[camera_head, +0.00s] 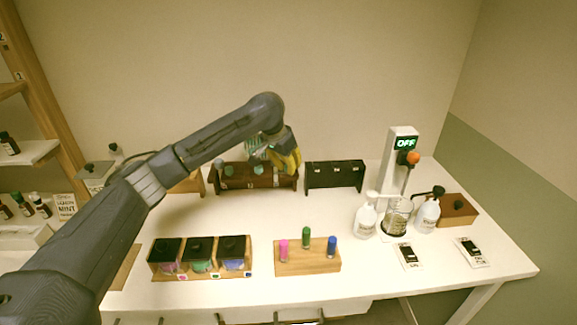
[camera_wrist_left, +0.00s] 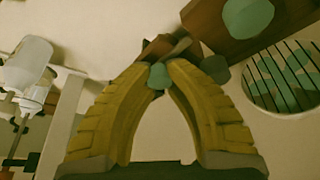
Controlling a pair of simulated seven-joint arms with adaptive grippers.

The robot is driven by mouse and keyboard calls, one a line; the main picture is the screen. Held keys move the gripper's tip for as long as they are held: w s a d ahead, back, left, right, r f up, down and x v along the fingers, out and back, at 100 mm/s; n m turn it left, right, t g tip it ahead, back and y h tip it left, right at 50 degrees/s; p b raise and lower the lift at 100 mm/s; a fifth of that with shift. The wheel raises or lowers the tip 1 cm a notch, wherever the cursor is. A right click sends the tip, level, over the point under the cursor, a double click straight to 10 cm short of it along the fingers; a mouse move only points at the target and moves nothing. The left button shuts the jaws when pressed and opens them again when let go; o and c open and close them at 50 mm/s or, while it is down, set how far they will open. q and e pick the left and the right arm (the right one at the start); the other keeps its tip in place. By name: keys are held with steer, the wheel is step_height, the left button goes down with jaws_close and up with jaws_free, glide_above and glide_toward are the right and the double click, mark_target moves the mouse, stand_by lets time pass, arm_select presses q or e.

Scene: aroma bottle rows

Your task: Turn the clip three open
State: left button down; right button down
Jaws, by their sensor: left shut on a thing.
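A brown wooden rack (camera_head: 232,183) with rounded teal pieces stands at the back of the table. My left gripper (camera_head: 283,166) has yellow fingers and is at the rack's right end, pointing down. In the left wrist view, the fingertips of the left gripper (camera_wrist_left: 160,70) are closed around a small teal-headed clip (camera_wrist_left: 159,77) beside a brown wooden part (camera_wrist_left: 215,18). Other teal pieces (camera_wrist_left: 248,17) show close by. I cannot read a number on the held clip, and the fingers hide part of it. My right gripper is not in view.
A dark rack (camera_head: 335,177) stands just right of the brown one. White pump bottles (camera_head: 366,218), a glass beaker (camera_head: 397,217) and a stand reading OFF (camera_head: 403,144) are at right. Black-lidded jars (camera_head: 199,250) and a wooden vial block (camera_head: 305,262) are in front. Mid-table is clear.

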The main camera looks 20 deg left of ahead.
arm_select(q)
steer(key=shift+m, duration=0.3)
steer(key=m, duration=0.2)
steer(key=m+h, duration=0.1)
steer(key=m, duration=0.1)
steer(key=shift+w+r+g+h, duration=0.1)
steer(key=shift+g+h, duration=0.2)
steer(key=shift+g, duration=0.1)
steer(key=m, duration=0.2)
steer(key=m+g+h, duration=0.1)
steer(key=m, duration=0.1)
steer(key=shift+m+g, duration=0.3)
steer(key=m+g, duration=0.1)
steer(key=m, duration=0.3)
steer(key=shift+d+g, duration=0.1)
steer(key=shift+g, duration=0.3)
steer(key=shift+m+g, duration=0.8)
steer(key=shift+m, duration=1.5)
steer(key=shift+d, duration=0.1)
steer(key=c, duration=1.5)
jaws_free()
steer(key=o, duration=0.3)
